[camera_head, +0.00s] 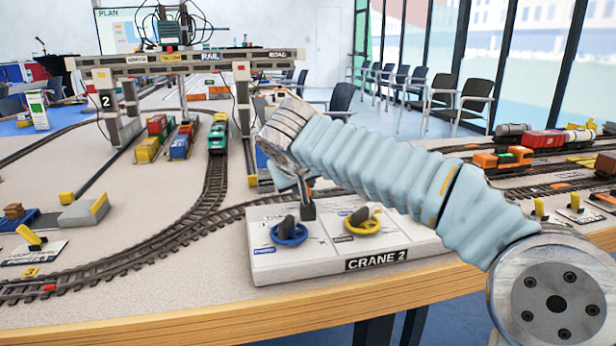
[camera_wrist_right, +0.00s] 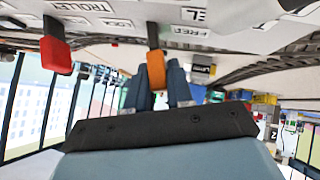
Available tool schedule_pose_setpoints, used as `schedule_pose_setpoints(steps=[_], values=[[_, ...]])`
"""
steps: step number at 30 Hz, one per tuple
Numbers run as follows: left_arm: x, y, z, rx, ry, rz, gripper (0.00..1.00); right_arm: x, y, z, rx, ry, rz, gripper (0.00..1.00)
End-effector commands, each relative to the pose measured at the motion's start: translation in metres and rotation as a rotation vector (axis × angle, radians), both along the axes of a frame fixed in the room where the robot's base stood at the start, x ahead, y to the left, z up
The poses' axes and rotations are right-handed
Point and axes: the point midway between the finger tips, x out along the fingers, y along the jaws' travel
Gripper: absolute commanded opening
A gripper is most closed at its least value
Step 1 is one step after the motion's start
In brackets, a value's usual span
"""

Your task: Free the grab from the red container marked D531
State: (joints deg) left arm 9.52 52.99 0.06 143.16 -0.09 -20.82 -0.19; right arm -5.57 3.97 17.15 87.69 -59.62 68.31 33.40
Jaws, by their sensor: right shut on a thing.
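My right gripper (camera_head: 307,190) is at the CRANE 2 control panel (camera_head: 370,245), reached over by my right arm. In the right wrist view, which is upside down, the gripper (camera_wrist_right: 159,90) is shut on an orange lever (camera_wrist_right: 155,68) beside the LOCK and FREE labels. Which label the lever leans toward I cannot tell. The gantry crane (camera_head: 190,62) marked 2 stands at the back left over the tracks. A red container (camera_head: 157,124) stands under it among others; no D531 marking is readable. The grab cannot be made out. My left gripper is out of view.
The panel has a blue wheel (camera_head: 289,232) and a yellow wheel (camera_head: 362,222). A red-handled lever (camera_wrist_right: 56,52) near the TROLLEY label is beside my gripper in the wrist view. Train tracks curve across the table left of the panel. The table's wooden front edge (camera_head: 200,323) is close.

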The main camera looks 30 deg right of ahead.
Motion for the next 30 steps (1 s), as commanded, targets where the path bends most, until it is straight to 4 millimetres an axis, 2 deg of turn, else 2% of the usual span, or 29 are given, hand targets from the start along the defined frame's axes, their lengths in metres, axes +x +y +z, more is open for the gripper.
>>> schedule_pose_setpoints(steps=[9,23,24,27,30], values=[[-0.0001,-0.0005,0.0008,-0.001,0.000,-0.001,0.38,0.0015,0.0062,-0.0023,-0.092,0.023,0.001,0.00],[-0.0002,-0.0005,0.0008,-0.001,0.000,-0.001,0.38,0.0015,0.0067,-0.0032,-0.103,0.027,0.002,0.00],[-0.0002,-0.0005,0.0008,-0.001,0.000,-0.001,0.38,0.0015,0.0067,-0.0032,-0.103,0.027,0.002,0.26],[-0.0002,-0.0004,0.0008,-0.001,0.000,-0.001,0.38,0.0015,0.0066,-0.0031,-0.103,0.027,0.002,0.41],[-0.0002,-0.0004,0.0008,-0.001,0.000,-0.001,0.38,0.0015,0.0064,-0.0031,-0.103,0.026,0.001,0.43]])
